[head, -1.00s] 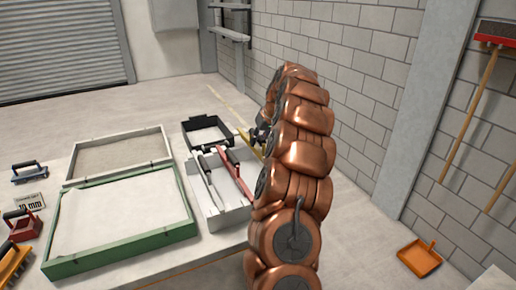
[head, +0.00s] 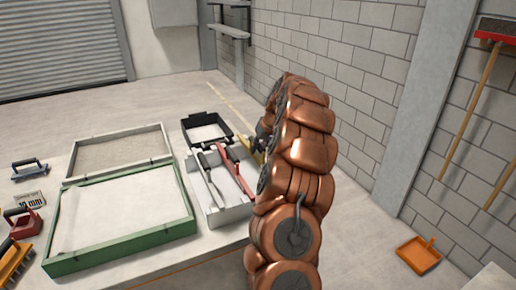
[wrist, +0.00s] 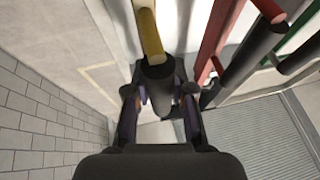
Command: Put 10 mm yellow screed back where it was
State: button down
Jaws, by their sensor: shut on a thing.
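The yellow screed (wrist: 151,36) shows in the wrist view as a yellow bar with a dark handle. My gripper (wrist: 158,100) is shut on that handle, and the bar points away from me. In the head view my gripper (head: 258,142) is largely hidden behind my arm, just right of the grey tray (head: 228,216). Only a sliver of yellow shows beside it there. The tray holds a red screed (head: 236,166) and a grey one (head: 210,178), both with dark handles. In the wrist view the red screed (wrist: 214,38) lies right of the yellow one.
A black open frame (head: 206,119) stands behind the tray. A green-framed sandbed (head: 125,246) and a grey-framed one (head: 119,153) lie to the left. The brick wall rises to the right.

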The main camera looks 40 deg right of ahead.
jog(key=shift+f, duration=0.2)
jog(key=c, duration=1)
grip_release()
jog(key=shift+r, duration=0.15)
jog(key=shift+r, duration=0.25)
jog(key=b+v, duration=0.1)
jog(key=v, duration=1.1)
jog(key=shift+r, duration=0.2)
